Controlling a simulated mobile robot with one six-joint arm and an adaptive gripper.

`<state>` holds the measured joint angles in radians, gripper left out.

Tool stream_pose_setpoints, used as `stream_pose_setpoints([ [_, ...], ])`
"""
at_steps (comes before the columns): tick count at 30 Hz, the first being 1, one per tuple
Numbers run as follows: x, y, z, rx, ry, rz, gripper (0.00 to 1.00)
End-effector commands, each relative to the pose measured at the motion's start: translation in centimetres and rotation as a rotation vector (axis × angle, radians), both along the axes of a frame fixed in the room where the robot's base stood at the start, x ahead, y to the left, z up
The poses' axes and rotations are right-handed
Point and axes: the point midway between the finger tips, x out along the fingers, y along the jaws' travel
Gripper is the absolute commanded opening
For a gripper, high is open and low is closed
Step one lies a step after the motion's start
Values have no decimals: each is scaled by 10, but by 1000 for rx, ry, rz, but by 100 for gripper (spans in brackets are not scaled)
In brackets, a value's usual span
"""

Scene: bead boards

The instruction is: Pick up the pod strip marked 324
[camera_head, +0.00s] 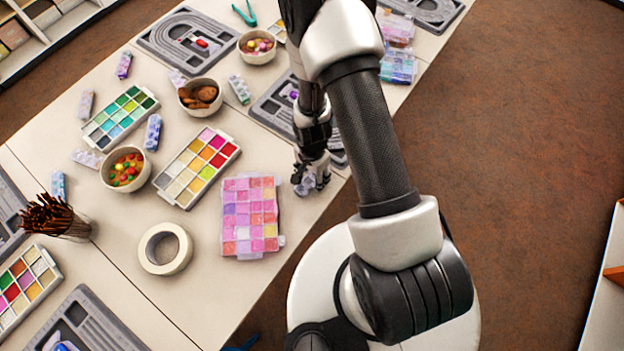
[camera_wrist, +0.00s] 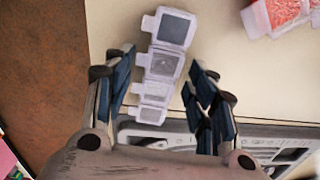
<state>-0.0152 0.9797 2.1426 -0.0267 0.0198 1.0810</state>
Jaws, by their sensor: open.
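A pod strip (camera_wrist: 161,66) with several joined, pale translucent lids and greyish contents lies between the two fingers of my gripper (camera_wrist: 158,75) in the wrist view. The fingers stand apart on both sides of it, and I see no clear contact. No number can be read on it, so I cannot tell if it is 324. In the head view my gripper (camera_head: 311,180) is low at the table's right edge, largely hiding what is beneath it. Other pod strips lie about the table, such as a bluish one (camera_head: 153,131) and a purple one (camera_head: 124,65); their marks are unreadable.
A grey bead board (camera_wrist: 262,142) lies close below the strip in the wrist view. A clear box of pink beads (camera_head: 250,217), a tape roll (camera_head: 165,248), a paint palette (camera_head: 197,166) and bowls (camera_head: 201,96) crowd the table. Brown floor (camera_head: 510,150) is at right.

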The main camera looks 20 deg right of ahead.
Motion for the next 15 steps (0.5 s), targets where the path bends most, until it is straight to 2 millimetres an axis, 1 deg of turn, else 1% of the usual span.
stream_pose_setpoints([
  [1,0,0,-6,0,0,2,52],
  [2,0,0,-6,0,0,1,52],
  [8,0,0,-5,0,-1,1,51],
  [15,0,0,-5,1,-1,1,35],
])
